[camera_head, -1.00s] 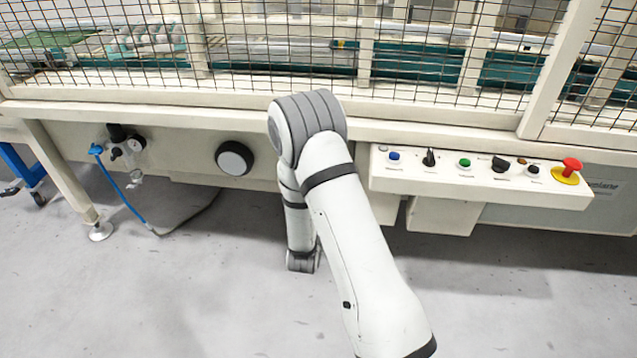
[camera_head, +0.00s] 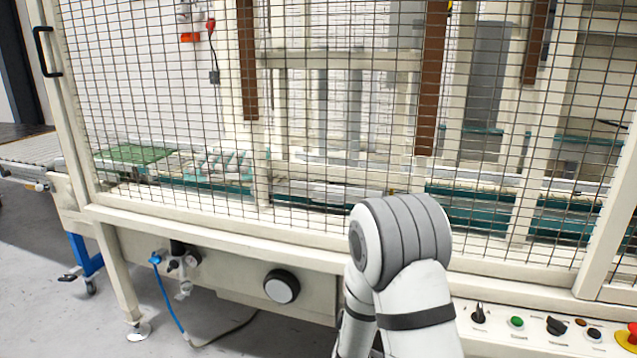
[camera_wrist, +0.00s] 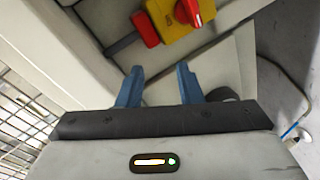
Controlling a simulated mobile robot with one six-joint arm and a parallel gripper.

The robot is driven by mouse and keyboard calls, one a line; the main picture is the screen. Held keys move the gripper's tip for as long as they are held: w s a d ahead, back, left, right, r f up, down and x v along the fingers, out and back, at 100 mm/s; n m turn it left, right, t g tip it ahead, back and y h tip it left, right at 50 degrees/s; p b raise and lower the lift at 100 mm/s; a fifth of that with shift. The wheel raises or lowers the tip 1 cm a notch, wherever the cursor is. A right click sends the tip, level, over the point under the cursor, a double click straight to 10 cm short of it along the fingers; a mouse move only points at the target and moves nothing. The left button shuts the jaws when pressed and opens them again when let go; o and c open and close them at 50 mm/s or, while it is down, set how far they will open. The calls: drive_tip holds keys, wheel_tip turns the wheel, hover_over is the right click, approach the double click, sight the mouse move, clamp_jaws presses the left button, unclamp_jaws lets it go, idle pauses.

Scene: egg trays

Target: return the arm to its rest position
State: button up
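My arm shows in the head view as a white and grey elbow at the lower right, in front of the caged machine (camera_head: 230,232). My gripper is hidden in the head view. In the wrist view my gripper (camera_wrist: 160,88) has two blue fingers set wide apart. Nothing is between them, so it is open and empty. Beyond the fingers the wrist view shows a yellow box with a red switch (camera_wrist: 190,12) on a pale machine surface.
A wire mesh guard (camera_head: 340,110) closes off the machine's front. A control panel with a green button (camera_head: 516,322) is at the lower right. A round black and white knob (camera_head: 282,287) and a blue hose (camera_head: 166,290) are below. Grey floor is open at the lower left.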

drive_tip(key=s+r+m+g+y+p, duration=0.15)
drive_tip(key=s+r+p, duration=0.25)
drive_tip(key=r, duration=0.4)
drive_tip(key=s+r+m+g+y+p, duration=0.1)
drive_tip(key=s+r+m+g+p, duration=0.15)
drive_tip(key=r+p, duration=0.45)
drive_tip(key=s+r+m+g+y+p, duration=0.2)
drive_tip(key=s+r, duration=0.3)
drive_tip(key=r, duration=0.5)
drive_tip(key=s+d+r+m+g+p, duration=0.2)
drive_tip(key=s+r+g+p, duration=0.1)
drive_tip(key=s+r, duration=0.4)
drive_tip(key=s+d+r+m+g+h+p, duration=0.1)
drive_tip(key=s+r+p, duration=0.5)
drive_tip(key=s, duration=0.6)
drive_tip(key=shift+s+d+r+m+g, duration=0.4)
drive_tip(key=shift+d+r+m+g, duration=0.3)
drive_tip(key=shift+m+g, duration=0.25)
